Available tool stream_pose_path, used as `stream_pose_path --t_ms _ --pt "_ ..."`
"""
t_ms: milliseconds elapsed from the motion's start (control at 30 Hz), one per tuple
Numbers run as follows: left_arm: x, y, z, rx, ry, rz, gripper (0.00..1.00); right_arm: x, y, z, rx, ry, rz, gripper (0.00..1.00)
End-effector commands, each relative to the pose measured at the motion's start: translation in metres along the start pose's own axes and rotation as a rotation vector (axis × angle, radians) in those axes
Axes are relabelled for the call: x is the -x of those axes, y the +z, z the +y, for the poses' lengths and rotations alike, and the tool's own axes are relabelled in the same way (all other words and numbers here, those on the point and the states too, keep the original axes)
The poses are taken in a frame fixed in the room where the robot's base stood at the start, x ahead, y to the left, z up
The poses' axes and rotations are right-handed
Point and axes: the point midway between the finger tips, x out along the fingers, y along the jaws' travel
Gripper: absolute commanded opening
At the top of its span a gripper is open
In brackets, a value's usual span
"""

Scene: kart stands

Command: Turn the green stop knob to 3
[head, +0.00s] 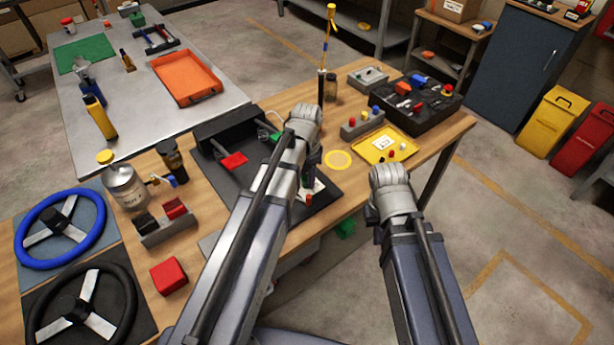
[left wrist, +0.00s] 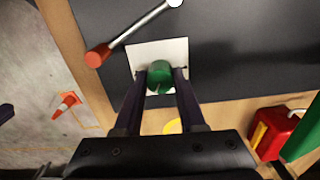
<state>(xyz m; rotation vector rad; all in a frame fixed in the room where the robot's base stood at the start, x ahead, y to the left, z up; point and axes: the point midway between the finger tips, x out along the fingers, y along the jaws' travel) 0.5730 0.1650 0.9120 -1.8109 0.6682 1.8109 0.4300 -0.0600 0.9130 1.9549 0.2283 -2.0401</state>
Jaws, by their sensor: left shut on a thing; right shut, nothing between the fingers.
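The green stop knob (left wrist: 160,76) stands on a white square plate (left wrist: 143,55) on a dark panel, seen in the left wrist view. My left gripper (left wrist: 161,72) has one finger on each side of the knob and is shut on it. In the head view my left gripper (head: 313,178) points down at the white plate (head: 319,188), and the knob is hidden there. The marks on the plate are too small to read. My right arm comes in at the lower right of the head view, and its fingers are hidden.
A metal lever with a red end (left wrist: 97,56) lies close beside the plate. A red cube (head: 169,276) sits at the front left.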

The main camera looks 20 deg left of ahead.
Motion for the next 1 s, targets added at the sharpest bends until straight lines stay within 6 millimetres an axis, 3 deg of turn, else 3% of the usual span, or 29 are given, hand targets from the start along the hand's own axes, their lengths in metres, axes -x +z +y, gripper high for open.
stream_pose_path --t_ms 433,467,500,700,1000 --pt "0.0 0.0 0.0 -0.007 0.0 0.0 0.0 0.0 0.0 0.0 0.0 0.0 0.0 0.0" --pt "0.0 0.0 0.0 -0.007 0.0 0.0 0.42 0.0 0.0 0.0 0.0 0.0 0.0 0.0" --pt "0.0 0.0 0.0 -0.007 0.0 0.0 0.46 0.0 0.0 0.0 0.0 0.0 0.0 0.0" --pt "0.0 0.0 0.0001 -0.007 0.0 0.0 0.69 0.0 0.0 0.0 0.0 0.0 0.0 0.0" --pt "0.001 0.0 0.0 -0.006 0.0 0.0 0.69 0.001 0.0001 0.0001 0.0 0.0 0.0 0.0"
